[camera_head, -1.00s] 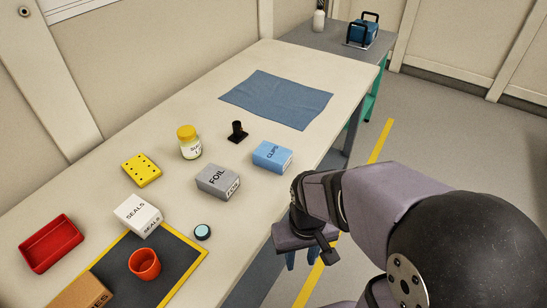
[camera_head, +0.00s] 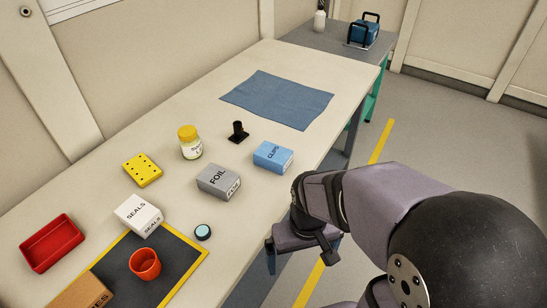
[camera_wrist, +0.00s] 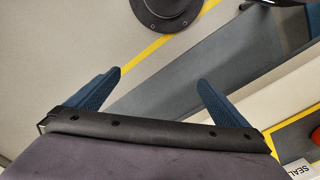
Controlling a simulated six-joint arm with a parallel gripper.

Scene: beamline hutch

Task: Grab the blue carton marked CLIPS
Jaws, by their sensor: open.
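The blue carton marked CLIPS (camera_head: 273,156) stands on the pale table, near its right edge and just right of the grey FOIL carton. My gripper (camera_head: 271,262) is off the table's front edge, nearer the camera than the blue carton and apart from it. In the wrist view its two blue fingers (camera_wrist: 160,85) are spread wide with nothing between them. The blue carton is not in the wrist view.
The grey FOIL carton (camera_head: 218,181) is close beside the blue carton. A black stand (camera_head: 238,132) and a yellow-lidded jar (camera_head: 190,143) are behind. A blue cloth (camera_head: 277,99) lies flat farther back. A white SEALS carton (camera_head: 138,215) and red cup (camera_head: 145,264) are at left front.

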